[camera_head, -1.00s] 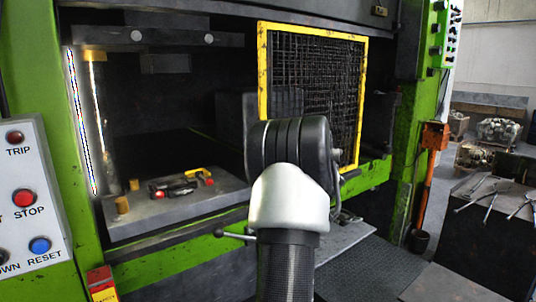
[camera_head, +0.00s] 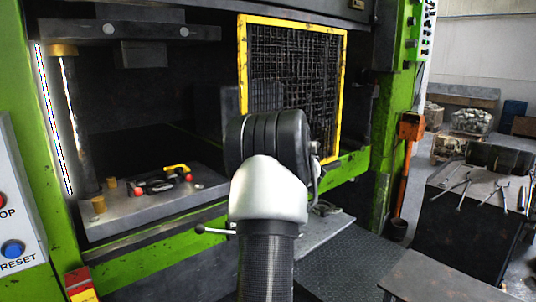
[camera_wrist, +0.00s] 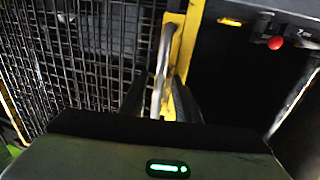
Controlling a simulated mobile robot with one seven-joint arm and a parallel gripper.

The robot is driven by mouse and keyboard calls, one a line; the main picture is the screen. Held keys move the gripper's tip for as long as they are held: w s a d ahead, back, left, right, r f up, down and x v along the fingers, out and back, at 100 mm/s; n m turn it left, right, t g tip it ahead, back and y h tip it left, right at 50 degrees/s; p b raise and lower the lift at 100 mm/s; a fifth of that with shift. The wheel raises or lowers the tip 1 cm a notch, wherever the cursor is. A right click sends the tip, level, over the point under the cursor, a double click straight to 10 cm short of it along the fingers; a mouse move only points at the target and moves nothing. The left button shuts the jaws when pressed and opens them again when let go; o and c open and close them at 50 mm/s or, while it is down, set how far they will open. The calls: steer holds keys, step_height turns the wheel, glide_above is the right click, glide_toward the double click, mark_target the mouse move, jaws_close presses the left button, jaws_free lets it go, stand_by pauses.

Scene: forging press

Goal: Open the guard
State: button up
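The guard (camera_head: 293,88) is a dark mesh panel in a yellow frame. In the head view it stands across the right part of the press opening, and the left part is uncovered. In the wrist view its mesh (camera_wrist: 75,60) is on the left, and the yellow frame edge carries a pale bar handle (camera_wrist: 162,60). My gripper (camera_wrist: 160,92) has its two dark fingers close on either side of this handle and looks shut on it. Exact finger contact is hard to see. In the head view my arm hides my gripper and the guard's lower left corner.
The press bed (camera_head: 130,212) holds red-ended tools (camera_head: 160,182). A control panel (camera_head: 15,220) is at far left. An orange post (camera_head: 404,160) stands right of the press, then a dark bench (camera_head: 470,210) with tongs. Dark floor matting (camera_head: 350,262) lies in front.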

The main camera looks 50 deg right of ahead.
steer(key=b+v, duration=0.1)
steer(key=v, duration=1.6)
steer(key=shift+b, duration=0.4)
steer(key=shift+r, duration=0.1)
